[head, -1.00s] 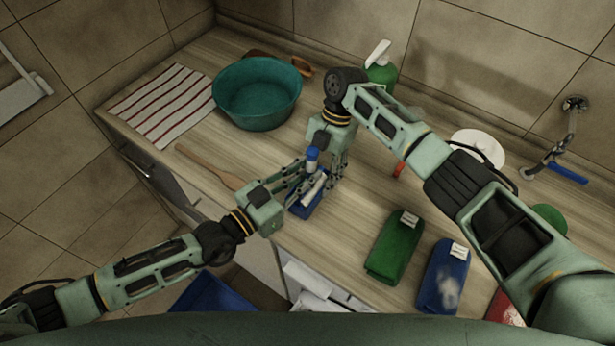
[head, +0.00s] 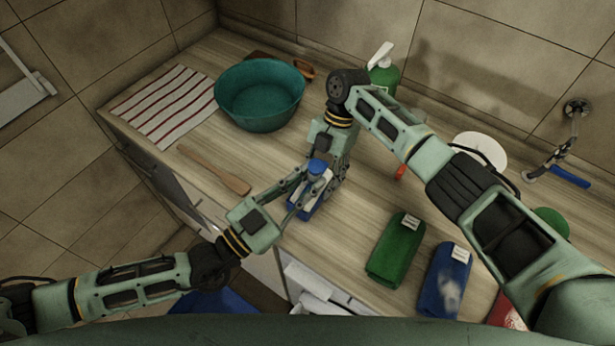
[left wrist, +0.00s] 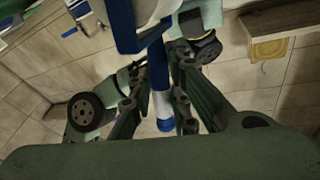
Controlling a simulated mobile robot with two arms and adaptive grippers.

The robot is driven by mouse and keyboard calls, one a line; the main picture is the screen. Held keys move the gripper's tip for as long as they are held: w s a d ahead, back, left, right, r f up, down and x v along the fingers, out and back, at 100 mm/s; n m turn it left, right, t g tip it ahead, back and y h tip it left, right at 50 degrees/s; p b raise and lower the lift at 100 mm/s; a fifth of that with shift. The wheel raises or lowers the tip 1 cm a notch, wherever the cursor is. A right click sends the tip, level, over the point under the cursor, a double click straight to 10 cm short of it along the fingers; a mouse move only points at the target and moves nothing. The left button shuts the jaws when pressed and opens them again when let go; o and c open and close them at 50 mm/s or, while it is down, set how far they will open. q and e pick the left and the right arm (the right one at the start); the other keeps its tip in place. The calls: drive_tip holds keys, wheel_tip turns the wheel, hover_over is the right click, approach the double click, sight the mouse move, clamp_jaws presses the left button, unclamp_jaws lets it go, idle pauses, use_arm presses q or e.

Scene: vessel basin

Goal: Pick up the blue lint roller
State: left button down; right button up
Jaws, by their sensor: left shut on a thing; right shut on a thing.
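The blue lint roller (head: 317,168) is between my two grippers above the counter's front edge, its blue end uppermost in the head view. In the left wrist view its long blue shaft (left wrist: 158,66) runs down the middle, with a white band and a blue end below. My left gripper (head: 305,192) is shut on it from the front left. My right gripper (head: 334,174) reaches down from behind and is shut at the same thing; its fingers are partly hidden. A blue and white part shows just below the blue end; how they join is unclear.
A teal basin (head: 259,112), a striped towel (head: 165,107) and a wooden spatula (head: 212,169) lie to the left. A green pack (head: 394,250) and a blue pack (head: 444,280) lie at the front right. A green bottle (head: 384,75) and white plate (head: 480,151) stand behind my right arm.

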use_arm(q)
drive_tip(key=s+r+n+g+y, duration=0.1)
drive_tip(key=s+n+y, duration=0.1)
drive_tip(key=s, duration=1.7)
drive_tip(key=shift+s+d+r+n, duration=0.15)
drive_tip(key=shift+s+r+n, duration=0.05)
drive_tip(key=shift+r+n, duration=0.2)
use_arm(e)
drive_tip(key=o, duration=1.2)
drive_tip(key=shift+o, duration=0.2)
drive_tip(key=v, duration=1.2)
drive_tip(key=shift+s+a, duration=0.1)
drive_tip(key=shift+a, duration=0.05)
